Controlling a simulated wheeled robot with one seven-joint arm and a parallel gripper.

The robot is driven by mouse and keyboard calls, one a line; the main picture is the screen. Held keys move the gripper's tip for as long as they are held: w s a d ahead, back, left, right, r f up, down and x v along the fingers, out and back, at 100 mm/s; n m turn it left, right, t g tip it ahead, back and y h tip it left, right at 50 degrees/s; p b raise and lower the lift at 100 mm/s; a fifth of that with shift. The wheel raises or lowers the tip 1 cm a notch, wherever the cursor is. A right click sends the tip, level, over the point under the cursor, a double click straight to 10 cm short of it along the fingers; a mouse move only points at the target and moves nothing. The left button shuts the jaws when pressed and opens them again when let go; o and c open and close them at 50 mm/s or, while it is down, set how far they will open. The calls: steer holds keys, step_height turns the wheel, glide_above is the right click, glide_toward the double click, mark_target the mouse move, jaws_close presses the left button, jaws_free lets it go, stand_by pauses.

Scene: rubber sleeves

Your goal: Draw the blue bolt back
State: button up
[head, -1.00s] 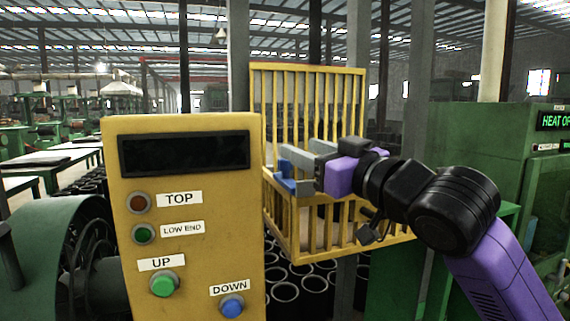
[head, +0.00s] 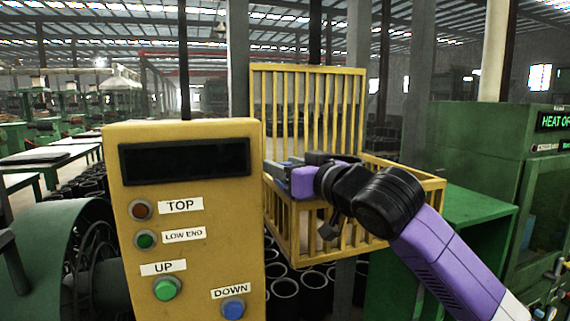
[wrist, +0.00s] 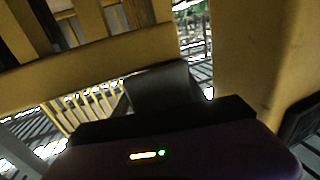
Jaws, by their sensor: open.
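My gripper (head: 274,170) is at the left front corner of the yellow barred cage (head: 315,66), close to the right edge of the yellow control panel. The jaws are open, and their tips run close to or behind the panel's edge. The blue bolt does not show clearly in the head view; the gripper or the panel covers it. In the wrist view a dark grey finger (wrist: 165,85) is in front of yellow bars, and no blue bolt can be made out. I cannot tell whether the fingers touch it.
The yellow control panel (head: 185,225) stands close on the left, with TOP, LOW END, UP and DOWN buttons. Black rubber sleeves (head: 285,288) stand below the cage. A green machine (head: 465,150) is on the right. The cage's upper barred part stands upright behind my gripper.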

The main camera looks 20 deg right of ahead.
jaws_close()
stand_by(1.4)
